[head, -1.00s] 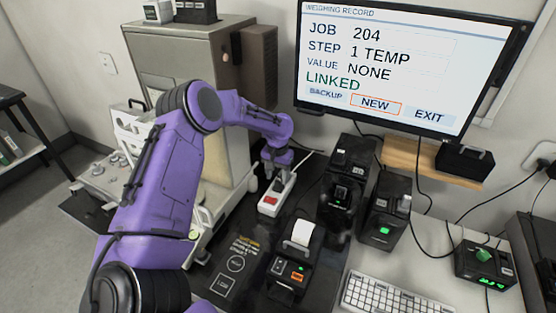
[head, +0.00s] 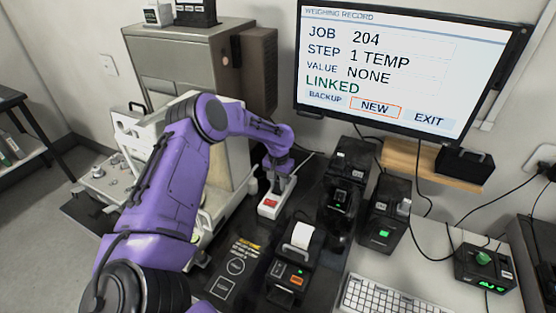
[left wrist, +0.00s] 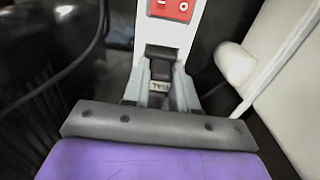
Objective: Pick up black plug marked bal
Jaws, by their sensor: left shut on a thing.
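The black plug marked BAL (left wrist: 160,72) is between the fingers of my left gripper (left wrist: 160,82) in the left wrist view, its pale label facing the camera. The gripper is shut on it. The plug is at the near end of the white power strip (left wrist: 166,32), which has a red switch (left wrist: 172,8). Whether the plug is still seated in its socket cannot be told. In the head view, my left gripper (head: 279,186) points down over the far part of the strip (head: 271,206) and hides the plug. My right gripper is not in view.
A small printer with white paper (head: 292,265) stands nearer on the black mat (head: 226,262). Black devices (head: 338,195) stand right of the strip. A grey cabinet (head: 180,70) is behind my arm. A keyboard (head: 385,298) and the monitor (head: 410,65) are to the right.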

